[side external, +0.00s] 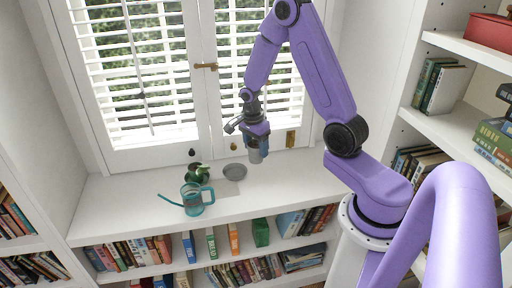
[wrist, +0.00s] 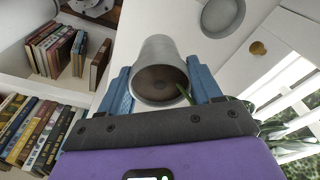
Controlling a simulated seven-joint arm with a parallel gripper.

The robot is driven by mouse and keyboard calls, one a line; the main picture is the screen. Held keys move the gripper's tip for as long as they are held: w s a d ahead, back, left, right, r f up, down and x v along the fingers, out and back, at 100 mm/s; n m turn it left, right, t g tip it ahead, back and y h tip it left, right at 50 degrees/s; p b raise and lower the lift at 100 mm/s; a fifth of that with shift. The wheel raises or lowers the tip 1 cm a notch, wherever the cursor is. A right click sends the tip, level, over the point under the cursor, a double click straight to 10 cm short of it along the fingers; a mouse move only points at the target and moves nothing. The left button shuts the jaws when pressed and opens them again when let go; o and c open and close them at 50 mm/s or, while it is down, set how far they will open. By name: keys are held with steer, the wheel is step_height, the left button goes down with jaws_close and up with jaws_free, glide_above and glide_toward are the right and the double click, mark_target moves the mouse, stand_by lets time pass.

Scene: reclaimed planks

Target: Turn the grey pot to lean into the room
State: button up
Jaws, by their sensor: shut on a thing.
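My gripper (side external: 256,140) is shut on the grey pot (side external: 257,154), which hangs below it near the window, up and right of the grey saucer (side external: 235,172) in the side view. The pot appears to be off the sill. In the wrist view the pot (wrist: 160,62) sits between my blue fingers (wrist: 163,88), its mouth towards the camera. Brown soil and a thin green leaf show at the mouth; my gripper hides much of the plant. The saucer (wrist: 222,15) lies empty beyond the pot in the wrist view.
A teal watering can (side external: 192,203) stands on the white sill (side external: 120,200), with a small dark pot with a green plant (side external: 197,174) behind it. Shuttered windows (side external: 135,70) rise behind the sill. Bookshelves run below and on both sides. The sill's right part is clear.

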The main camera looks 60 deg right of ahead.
steer(key=w+d+f+n, duration=0.1)
steer(key=w+f, duration=0.3)
steer(key=w+d+f+n, duration=0.1)
steer(key=w+d+f, duration=0.1)
steer(key=w+f, duration=0.2)
steer(key=w+d+f+n, duration=0.2)
steer(key=w+f, duration=0.2)
steer(key=w, duration=0.1)
steer(key=shift+w+f, duration=0.1)
steer(key=shift+f, duration=1.55)
steer(key=o, duration=1.4)
steer(key=shift+c, duration=0.2)
